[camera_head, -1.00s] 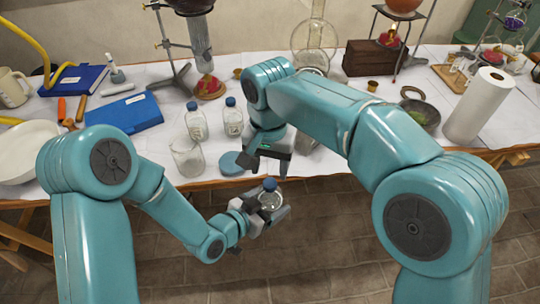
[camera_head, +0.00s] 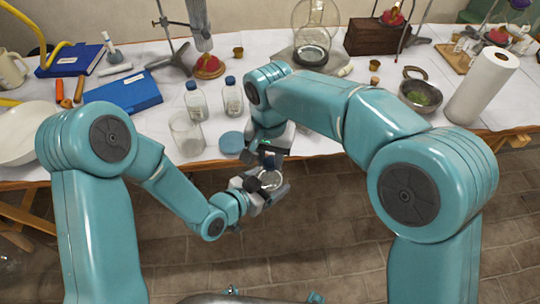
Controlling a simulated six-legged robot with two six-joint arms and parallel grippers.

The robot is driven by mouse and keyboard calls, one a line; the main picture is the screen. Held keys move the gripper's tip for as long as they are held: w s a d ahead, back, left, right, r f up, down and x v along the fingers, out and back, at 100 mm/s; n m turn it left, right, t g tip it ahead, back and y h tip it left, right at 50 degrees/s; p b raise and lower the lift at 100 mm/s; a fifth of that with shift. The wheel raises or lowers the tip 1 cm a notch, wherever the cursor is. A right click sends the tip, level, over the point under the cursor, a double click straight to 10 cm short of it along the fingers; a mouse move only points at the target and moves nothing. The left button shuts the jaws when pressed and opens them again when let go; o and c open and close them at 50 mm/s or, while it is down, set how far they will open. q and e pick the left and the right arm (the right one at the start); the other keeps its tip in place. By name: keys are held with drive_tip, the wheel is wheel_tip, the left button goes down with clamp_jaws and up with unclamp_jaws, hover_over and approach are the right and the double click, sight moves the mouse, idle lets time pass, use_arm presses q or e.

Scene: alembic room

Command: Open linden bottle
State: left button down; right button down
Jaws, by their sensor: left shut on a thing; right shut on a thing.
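A small clear glass bottle (camera_head: 272,181) is held upright in front of the table edge, over the floor. My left gripper (camera_head: 268,186) is shut around its body. My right gripper (camera_head: 268,158) comes down from above and is shut on the bottle's blue cap, which its fingers hide. The held bottle's label cannot be read. Two more clear bottles with blue caps, a left one (camera_head: 195,102) and a right one (camera_head: 232,97), stand on the table behind.
A glass beaker (camera_head: 187,136) and a round blue disc (camera_head: 232,142) lie near the table's front edge. The space over the floor in front is clear.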

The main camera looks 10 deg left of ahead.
drive_tip(key=n, duration=0.7)
drive_tip(key=shift+r, duration=0.15)
idle(0.3)
drive_tip(key=shift+r, duration=1)
drive_tip(key=shift+r, duration=0.1)
drive_tip(key=shift+r, duration=1.9)
drive_tip(key=shift+w, duration=0.1)
